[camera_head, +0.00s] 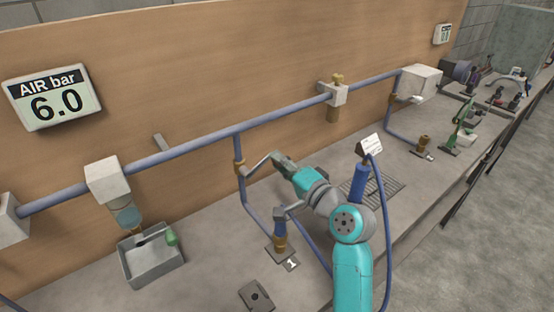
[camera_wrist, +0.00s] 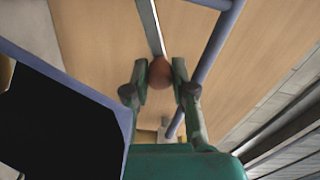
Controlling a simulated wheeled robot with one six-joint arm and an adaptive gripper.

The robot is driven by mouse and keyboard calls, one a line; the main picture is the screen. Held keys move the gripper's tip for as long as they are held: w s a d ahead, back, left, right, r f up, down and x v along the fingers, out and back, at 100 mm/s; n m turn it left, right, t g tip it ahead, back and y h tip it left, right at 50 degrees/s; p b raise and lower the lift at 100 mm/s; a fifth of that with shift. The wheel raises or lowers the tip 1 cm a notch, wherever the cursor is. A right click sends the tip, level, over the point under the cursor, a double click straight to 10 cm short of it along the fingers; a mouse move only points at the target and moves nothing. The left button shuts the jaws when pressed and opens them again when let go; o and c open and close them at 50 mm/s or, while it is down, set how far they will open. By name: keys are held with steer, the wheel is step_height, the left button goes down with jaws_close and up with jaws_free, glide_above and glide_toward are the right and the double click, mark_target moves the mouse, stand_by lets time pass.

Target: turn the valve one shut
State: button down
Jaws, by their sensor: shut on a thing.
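Valve one is a brass body (camera_head: 239,168) on the blue drop pipe that runs down to the bench near the "1" plate (camera_head: 291,264). Its thin grey lever (camera_head: 256,163) sticks out to the right, across the pipe, in the head view. My gripper (camera_head: 277,159) is at the lever's outer end. In the wrist view the lever (camera_wrist: 150,25) runs up from a reddish-brown round end (camera_wrist: 159,73), which sits between the two fingers of my gripper (camera_wrist: 160,82). The gripper is shut on the lever. The lever's tip is hidden in the head view.
A blue main pipe (camera_head: 205,141) runs along the wooden wall. An air display (camera_head: 53,98) reads 6.0 bar. A blue upright tool with a hose (camera_head: 361,182) stands close right of my arm. A grey tray (camera_head: 152,270) lies left. Another drop pipe (camera_head: 388,118) stands right.

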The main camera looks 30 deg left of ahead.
steer(key=shift+w+d+f+m, duration=0.1)
steer(key=shift+w+f+m, duration=0.1)
steer(key=shift+f+m, duration=0.9)
steer(key=shift+w+d+f+m, duration=0.15)
steer(key=shift+f+m, duration=0.5)
steer(key=shift+m, duration=0.85)
steer(key=shift+a, duration=0.1)
steer(key=c, duration=0.9)
jaws_free()
steer(key=shift+c, duration=0.2)
steer(key=v, duration=1.2)
steer(key=shift+f, duration=0.1)
